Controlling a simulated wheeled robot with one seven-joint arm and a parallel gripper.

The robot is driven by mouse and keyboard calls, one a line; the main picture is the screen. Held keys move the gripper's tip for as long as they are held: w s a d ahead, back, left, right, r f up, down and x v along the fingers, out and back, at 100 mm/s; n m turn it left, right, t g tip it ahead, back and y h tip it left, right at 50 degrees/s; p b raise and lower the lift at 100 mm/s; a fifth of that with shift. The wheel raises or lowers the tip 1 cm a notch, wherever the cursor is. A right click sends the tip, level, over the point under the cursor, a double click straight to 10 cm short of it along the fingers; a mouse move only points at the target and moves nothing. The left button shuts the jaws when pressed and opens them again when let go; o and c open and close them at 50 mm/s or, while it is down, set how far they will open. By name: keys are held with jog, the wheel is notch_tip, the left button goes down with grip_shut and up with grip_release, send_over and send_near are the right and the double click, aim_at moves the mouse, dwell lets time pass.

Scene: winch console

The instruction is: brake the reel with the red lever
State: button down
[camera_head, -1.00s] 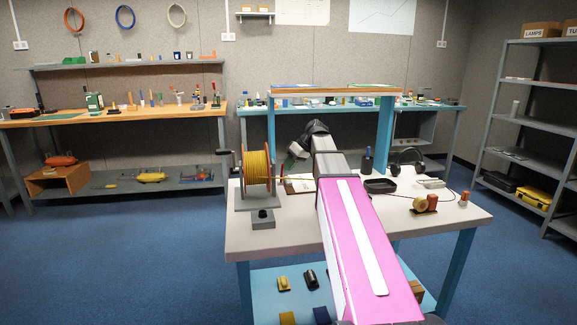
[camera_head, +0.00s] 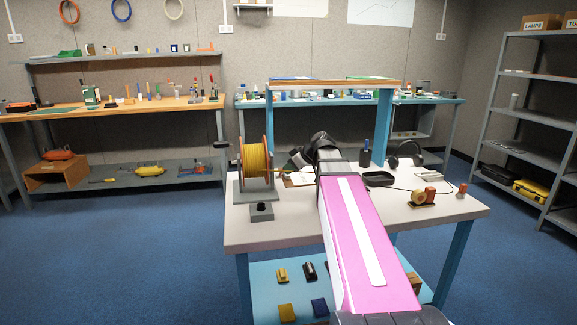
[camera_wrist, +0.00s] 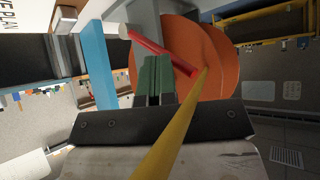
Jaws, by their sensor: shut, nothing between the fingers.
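The reel (camera_head: 257,166), wound with yellow line between orange flanges, stands on a grey base at the table's left. In the wrist view its orange flange (camera_wrist: 212,62) fills the upper middle. The red lever (camera_wrist: 160,52) slants across in front of the flange, with a pale end at upper left. My gripper (camera_wrist: 155,62) is shut and empty, its green fingertips close to the lever's side. I cannot tell whether they touch. In the head view my gripper (camera_head: 297,158) is just right of the reel, and the lever cannot be made out.
The yellow line (camera_wrist: 172,135) crosses close in front of the wrist camera. A grey box with a black knob (camera_head: 262,211) stands before the reel. The table's front (camera_head: 290,231) is bare.

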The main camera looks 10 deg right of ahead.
jog(key=shift+s+f, duration=0.25)
jog(key=shift+w, duration=0.15)
dwell(0.5)
jog(key=shift+w+r, duration=0.2)
jog(key=shift+w, duration=0.45)
jog(key=shift+r, duration=0.1)
